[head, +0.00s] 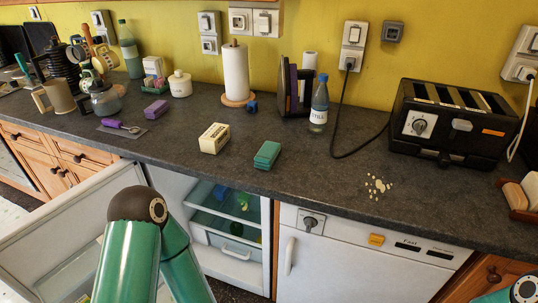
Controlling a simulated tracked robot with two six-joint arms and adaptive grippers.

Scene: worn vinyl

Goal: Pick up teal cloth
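A teal folded block (267,155), which looks like the teal cloth, lies on the dark grey countertop (330,185) near its front edge. It sits right of a cream and black box and is fully visible. My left arm's green links rise in front of the open fridge, with the elbow below and left of the cloth. The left gripper is outside the picture. Only a small part of my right arm shows at the bottom right corner, and its gripper is out of view too. Nothing touches the cloth.
A cream box (214,138) stands left of the cloth, and a water bottle (319,104) stands behind it. A toaster (452,122) and scattered crumbs (378,185) are to the right. The open fridge (232,225) is below the counter. Counter around the cloth is clear.

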